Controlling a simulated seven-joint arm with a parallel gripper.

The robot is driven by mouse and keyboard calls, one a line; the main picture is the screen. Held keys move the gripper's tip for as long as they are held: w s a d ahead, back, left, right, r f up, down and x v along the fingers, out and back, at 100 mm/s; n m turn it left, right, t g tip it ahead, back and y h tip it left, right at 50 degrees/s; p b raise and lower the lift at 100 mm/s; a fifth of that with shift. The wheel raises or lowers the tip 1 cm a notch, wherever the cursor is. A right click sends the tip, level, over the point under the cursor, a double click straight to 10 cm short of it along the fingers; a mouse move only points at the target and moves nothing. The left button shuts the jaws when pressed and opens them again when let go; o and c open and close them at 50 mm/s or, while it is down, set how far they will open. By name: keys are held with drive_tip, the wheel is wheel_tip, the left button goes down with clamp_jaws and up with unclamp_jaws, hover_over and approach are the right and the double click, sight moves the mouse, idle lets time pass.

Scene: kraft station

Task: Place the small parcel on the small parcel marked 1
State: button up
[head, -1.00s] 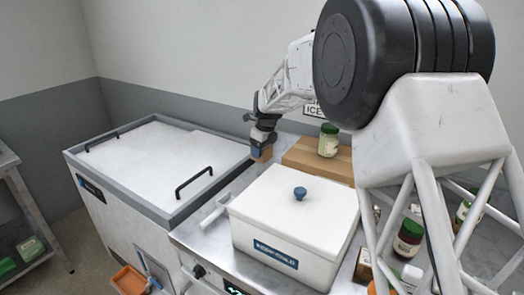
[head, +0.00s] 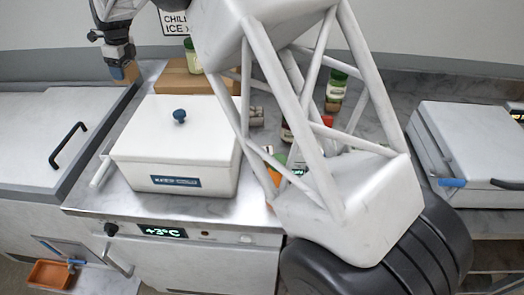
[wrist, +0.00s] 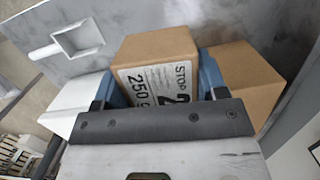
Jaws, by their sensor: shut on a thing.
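My gripper (wrist: 160,92) is shut on a small brown parcel (wrist: 157,50), with one blue finger pad on each side. The parcel's white label reads "STOP 2" and "250 g". In the head view my gripper (head: 121,57) is at the upper left, holding the parcel (head: 125,73) near the left end of a flat brown box (head: 172,84). I cannot tell from the head view whether the parcel touches anything below it. No parcel marked 1 can be made out.
A white lidded box (head: 150,140) stands on the counter in front of the brown box. A green-lidded jar (head: 193,55) stands on the brown box. Several bottles are partly hidden behind my arm. A white chest (head: 40,130) is at left, a grey case (head: 470,145) at right.

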drive_tip(key=r, duration=0.5)
drive_tip(key=shift+d+r, duration=0.1)
drive_tip(key=shift+d, duration=0.1)
drive_tip(key=s+d+r, duration=0.1)
drive_tip(key=s+d, duration=0.2)
drive_tip(key=d, duration=0.8)
drive_tip(key=s+d+r, duration=0.1)
drive_tip(key=s+d, duration=0.3)
drive_tip(key=d, duration=0.7)
drive_tip(key=s+d, duration=0.3)
drive_tip(key=d, duration=0.8)
drive_tip(key=s+d+f, duration=0.2)
drive_tip(key=s+d, duration=0.8)
drive_tip(key=d, duration=0.3)
drive_tip(key=shift+n, duration=0.4)
drive_tip(key=shift+a+f, duration=0.15)
drive_tip(key=shift+f, duration=2.5)
drive_tip(key=shift+f, duration=3.15)
drive_tip(key=shift+f, duration=1.85)
